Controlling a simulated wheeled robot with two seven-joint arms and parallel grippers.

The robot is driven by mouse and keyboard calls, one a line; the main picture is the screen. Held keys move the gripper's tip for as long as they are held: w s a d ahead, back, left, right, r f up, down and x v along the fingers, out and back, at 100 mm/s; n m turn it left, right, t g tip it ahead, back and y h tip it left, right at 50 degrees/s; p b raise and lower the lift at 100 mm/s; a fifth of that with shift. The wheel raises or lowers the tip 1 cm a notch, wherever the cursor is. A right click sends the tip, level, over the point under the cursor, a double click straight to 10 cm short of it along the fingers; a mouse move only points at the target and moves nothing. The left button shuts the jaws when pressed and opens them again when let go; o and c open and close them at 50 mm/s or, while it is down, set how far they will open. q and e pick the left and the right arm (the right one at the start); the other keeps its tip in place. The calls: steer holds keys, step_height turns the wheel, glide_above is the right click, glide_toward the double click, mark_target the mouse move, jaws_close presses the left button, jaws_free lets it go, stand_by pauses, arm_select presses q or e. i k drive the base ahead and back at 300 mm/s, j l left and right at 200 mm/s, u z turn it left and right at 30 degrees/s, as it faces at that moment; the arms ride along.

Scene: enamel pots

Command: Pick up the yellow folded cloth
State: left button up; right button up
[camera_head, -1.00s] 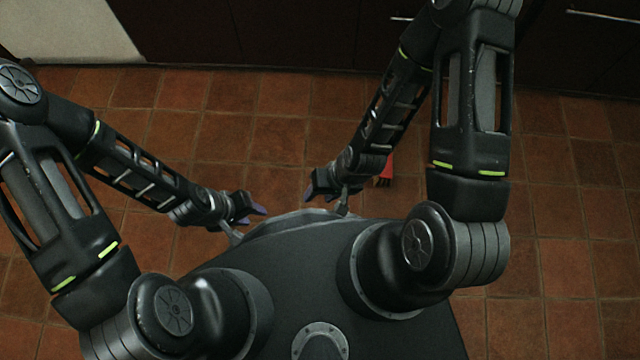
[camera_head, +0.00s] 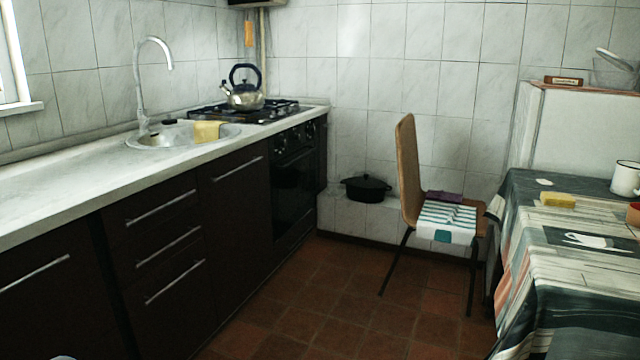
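A yellow folded cloth (camera_head: 207,131) hangs over the front rim of the sink (camera_head: 170,137) at the left, on the counter. A smaller yellow block (camera_head: 558,200) lies flat on the table at the right; it looks like a sponge, but I cannot be sure.
The counter (camera_head: 60,190) runs along the left to a stove with a kettle (camera_head: 243,95). A chair (camera_head: 408,170) with a striped cloth stands near the back wall. A cloth-covered table (camera_head: 525,240) fills the right. The tiled floor (camera_head: 330,310) between is clear.

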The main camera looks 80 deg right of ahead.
mark_target(548, 199)
steer(key=z, duration=4)
